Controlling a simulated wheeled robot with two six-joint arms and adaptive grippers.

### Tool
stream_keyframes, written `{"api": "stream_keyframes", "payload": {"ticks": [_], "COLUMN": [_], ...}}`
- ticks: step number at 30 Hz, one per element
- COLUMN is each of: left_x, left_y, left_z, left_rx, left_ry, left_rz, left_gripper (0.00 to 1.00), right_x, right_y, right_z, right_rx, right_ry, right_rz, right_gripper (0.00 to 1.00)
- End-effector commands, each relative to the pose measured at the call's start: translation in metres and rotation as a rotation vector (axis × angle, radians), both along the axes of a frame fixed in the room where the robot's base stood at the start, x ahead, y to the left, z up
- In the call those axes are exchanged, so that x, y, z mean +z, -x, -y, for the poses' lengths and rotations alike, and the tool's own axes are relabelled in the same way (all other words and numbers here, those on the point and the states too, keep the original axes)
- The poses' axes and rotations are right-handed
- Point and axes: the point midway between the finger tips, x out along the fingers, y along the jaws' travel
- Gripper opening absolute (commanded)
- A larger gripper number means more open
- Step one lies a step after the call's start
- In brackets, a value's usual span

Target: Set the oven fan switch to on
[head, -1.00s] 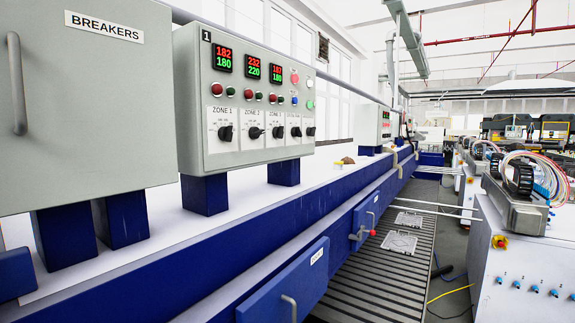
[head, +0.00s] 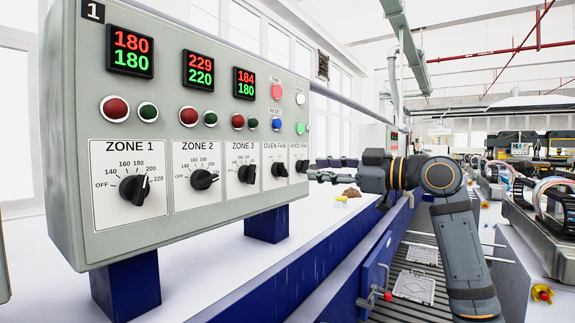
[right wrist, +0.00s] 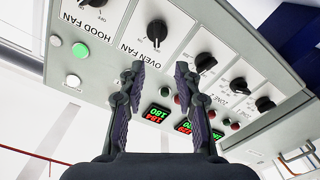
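The oven fan switch (head: 278,170) is a black rotary knob on a white plate labelled OVEN FAN, right of the ZONE 3 knob on the grey control panel (head: 75,225). The knob also shows near the top of the right wrist view (right wrist: 156,31), beyond the fingertips. My right gripper (head: 316,177) is just right of the panel, by the hood fan knob (head: 301,166). In the right wrist view its two fingers (right wrist: 160,72) are apart, with nothing between them. My left gripper is not in view.
The ZONE 3 knob (head: 247,174) sits close left of the oven fan switch. Red and blue buttons (head: 277,124) sit above it. A blue-framed white bench (head: 225,255) runs beneath the panel. Open space lies in front of the panel.

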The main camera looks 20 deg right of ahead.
Motion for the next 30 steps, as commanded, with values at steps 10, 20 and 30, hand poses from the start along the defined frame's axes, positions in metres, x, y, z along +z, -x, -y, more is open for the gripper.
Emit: {"api": "stream_keyframes", "payload": {"ticks": [10,20,30], "left_x": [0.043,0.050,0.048], "left_y": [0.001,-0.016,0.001], "left_z": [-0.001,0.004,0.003], "left_rx": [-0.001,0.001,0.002], "left_ry": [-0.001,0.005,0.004], "left_rz": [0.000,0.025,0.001], "left_gripper": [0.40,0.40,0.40], "right_x": [0.005,0.000,0.000], "right_y": [-0.057,-0.072,-0.072], "right_z": [-0.045,-0.055,-0.055], "right_rx": [0.002,-0.002,-0.002], "right_ry": [-0.006,-0.002,-0.003], "right_rz": [-0.006,-0.003,-0.004], "right_gripper": [0.33,0.33,0.04]}}
